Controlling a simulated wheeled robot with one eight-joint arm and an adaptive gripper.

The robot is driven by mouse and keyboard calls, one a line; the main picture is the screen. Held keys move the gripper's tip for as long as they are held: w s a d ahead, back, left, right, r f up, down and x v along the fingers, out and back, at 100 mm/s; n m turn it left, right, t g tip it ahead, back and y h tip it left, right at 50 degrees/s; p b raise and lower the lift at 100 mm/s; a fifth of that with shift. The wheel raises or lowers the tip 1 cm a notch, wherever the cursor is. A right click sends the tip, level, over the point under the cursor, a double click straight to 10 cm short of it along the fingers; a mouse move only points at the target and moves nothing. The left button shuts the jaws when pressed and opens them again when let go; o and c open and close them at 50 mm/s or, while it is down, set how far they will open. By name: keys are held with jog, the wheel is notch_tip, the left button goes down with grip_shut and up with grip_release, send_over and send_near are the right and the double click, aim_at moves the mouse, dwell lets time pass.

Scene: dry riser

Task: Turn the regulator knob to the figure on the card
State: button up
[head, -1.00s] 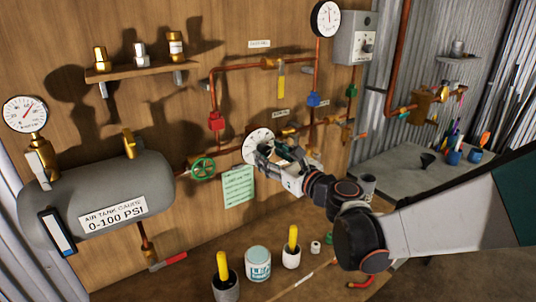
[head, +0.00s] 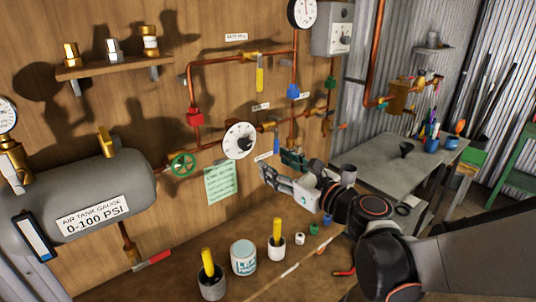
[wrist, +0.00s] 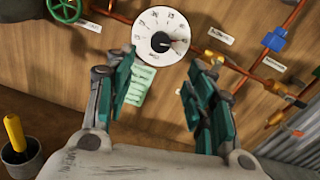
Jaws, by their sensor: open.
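The regulator is a round white dial (head: 239,141) with a small dark knob at its centre, mounted on the wooden wall. In the wrist view the dial (wrist: 148,24) and its dark knob (wrist: 160,42) show ahead of my fingers. Its figures are too small to read surely. The green card (head: 220,184) hangs just below the dial; its writing is not legible. It also shows in the wrist view (wrist: 141,84), partly behind a finger. My gripper (head: 279,166) is open and empty, below and right of the dial, apart from it. Its fingers (wrist: 160,76) are spread wide.
A green handwheel (head: 182,164) is left of the dial. Copper pipes with a red fitting (head: 195,117) and blue fitting (head: 294,91) run around it. Pots with yellow handles, including a white one (head: 277,246), and a paint tin (head: 243,258) stand on the bench below.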

aim_at(248, 146)
jog(key=shift+m, duration=0.3)
jog(key=b+x, duration=0.2)
jog(key=x, duration=1)
jog(key=shift+w+r, duration=0.1)
jog(key=c, duration=1.1)
